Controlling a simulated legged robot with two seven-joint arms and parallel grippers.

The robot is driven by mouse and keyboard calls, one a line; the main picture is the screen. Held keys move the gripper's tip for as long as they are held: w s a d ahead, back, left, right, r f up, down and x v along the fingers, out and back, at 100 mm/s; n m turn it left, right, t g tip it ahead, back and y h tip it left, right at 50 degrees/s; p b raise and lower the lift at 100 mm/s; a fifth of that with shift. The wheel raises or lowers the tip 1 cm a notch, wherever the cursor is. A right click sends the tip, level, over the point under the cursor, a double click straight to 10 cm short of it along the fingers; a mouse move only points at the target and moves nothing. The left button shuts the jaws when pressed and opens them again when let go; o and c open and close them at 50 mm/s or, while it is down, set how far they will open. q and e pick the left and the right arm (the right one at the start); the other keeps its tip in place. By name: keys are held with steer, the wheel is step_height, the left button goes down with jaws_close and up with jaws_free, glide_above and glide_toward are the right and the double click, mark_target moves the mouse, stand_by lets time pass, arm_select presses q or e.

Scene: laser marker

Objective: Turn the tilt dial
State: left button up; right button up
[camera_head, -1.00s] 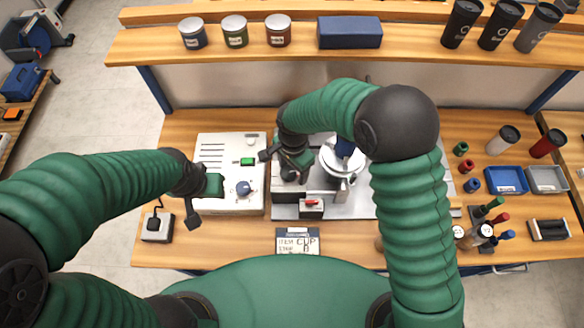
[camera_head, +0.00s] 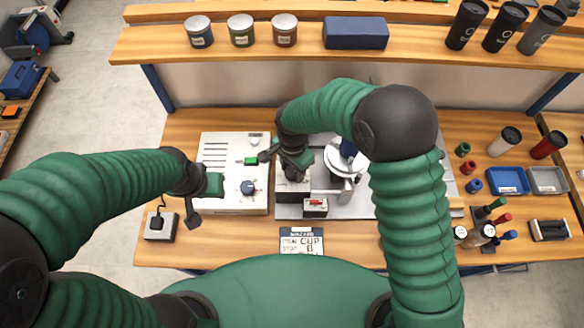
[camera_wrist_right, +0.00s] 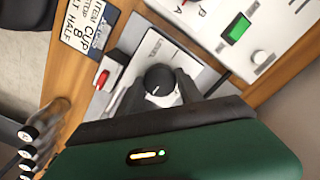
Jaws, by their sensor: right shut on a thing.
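In the right wrist view a round black dial (camera_wrist_right: 159,79) with a pale mark stands on a grey plate (camera_wrist_right: 152,42) that bears lettering. My right gripper (camera_wrist_right: 160,92) has its two dark fingers on either side of the dial and is shut on it. In the head view my right gripper (camera_head: 294,168) points down beside the white control panel (camera_head: 212,203), and it hides the dial there. My left gripper (camera_head: 204,196) hangs at the panel's left edge, apart from the dial.
A red switch (camera_head: 316,203) sits near my right gripper. A round white fixture (camera_head: 345,160) stands to the right. A card (camera_head: 301,240) reading "CUP B" lies in front.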

steer(key=shift+w+r+n, duration=0.1)
steer(key=shift+n, duration=1.1)
steer(key=n+p, duration=0.1)
steer(key=n, duration=0.5)
steer(key=n+p, duration=0.1)
steer(key=n, duration=0.3)
steer(key=shift+r+n, duration=0.1)
steer(key=shift+n, duration=0.3)
steer(key=shift+w+n+p, duration=0.1)
steer(key=shift+n+p, duration=0.3)
steer(key=shift+n, duration=1.6)
steer(key=o, duration=1.1)
steer(key=shift+o, duration=1.4)
